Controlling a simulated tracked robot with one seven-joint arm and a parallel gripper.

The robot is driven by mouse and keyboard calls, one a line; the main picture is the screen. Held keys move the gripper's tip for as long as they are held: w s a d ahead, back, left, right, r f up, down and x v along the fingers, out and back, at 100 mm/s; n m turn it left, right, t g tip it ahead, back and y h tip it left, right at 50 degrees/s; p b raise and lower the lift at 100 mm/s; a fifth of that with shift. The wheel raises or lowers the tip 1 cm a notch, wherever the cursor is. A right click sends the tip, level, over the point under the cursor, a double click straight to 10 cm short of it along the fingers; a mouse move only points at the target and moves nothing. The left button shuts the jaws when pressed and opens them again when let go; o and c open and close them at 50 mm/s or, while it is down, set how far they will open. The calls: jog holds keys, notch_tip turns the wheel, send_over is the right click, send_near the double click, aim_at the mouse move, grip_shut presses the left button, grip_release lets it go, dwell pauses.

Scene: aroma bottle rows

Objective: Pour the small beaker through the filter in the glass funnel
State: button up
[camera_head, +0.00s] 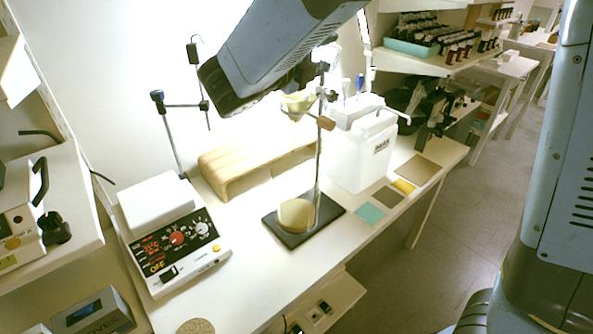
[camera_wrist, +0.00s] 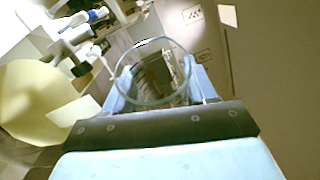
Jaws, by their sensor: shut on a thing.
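My gripper (camera_wrist: 158,84) is shut on the small beaker (camera_wrist: 150,102), a clear glass vessel whose round rim shows between the fingers in the wrist view. I cannot make out liquid in it. In the head view my arm hides the beaker and fingers. The pale yellow filter (camera_head: 298,101) sits in the glass funnel, held on a stand just right of and below my arm's end. A large pale yellow round shape (camera_wrist: 38,100), apparently the filter, is close at the left in the wrist view. Below the funnel, a vessel with yellowish contents (camera_head: 296,215) stands on the dark stand base (camera_head: 325,212).
A hotplate (camera_head: 172,235) stands left of the stand. A tan curved block (camera_head: 235,172) lies behind it. A white jerrycan (camera_head: 362,150) stands to the right, with flat coloured squares (camera_head: 369,214) before it. The bench front between hotplate and stand is clear.

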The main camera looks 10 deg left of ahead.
aim_at(335, 62)
jog(key=m, duration=0.1)
jog(key=d+m+g+y, duration=0.1)
jog(key=m, duration=0.1)
jog(key=m+y, duration=0.1)
jog(key=m, duration=0.1)
jog(key=shift+s+d+g, duration=0.2)
jog(key=shift+d+g, duration=0.1)
jog(key=shift+s+d+f+m+y, duration=0.1)
jog(key=shift+d+f+m+y, duration=0.3)
jog(key=shift+d+f+m, duration=0.45)
jog(key=m, duration=0.1)
jog(key=f+m+y, duration=0.1)
jog(key=shift+s+d+f+m+g, duration=0.1)
jog(key=shift+s+d+m+g, duration=0.05)
jog(key=shift+d+m+g, duration=0.2)
jog(key=shift+s+d+f+m+y, duration=0.1)
jog(key=shift+d+f+m+y, duration=0.35)
jog(key=shift+f, duration=0.3)
jog(key=shift+s+d+f+m+y, duration=0.1)
jog(key=shift+d+f+m+y, duration=0.35)
jog(key=shift+f, duration=0.3)
jog(key=shift+s+d+f+m+y, duration=0.1)
jog(key=shift+d+f+m+y, duration=0.3)
jog(key=shift+f, duration=0.35)
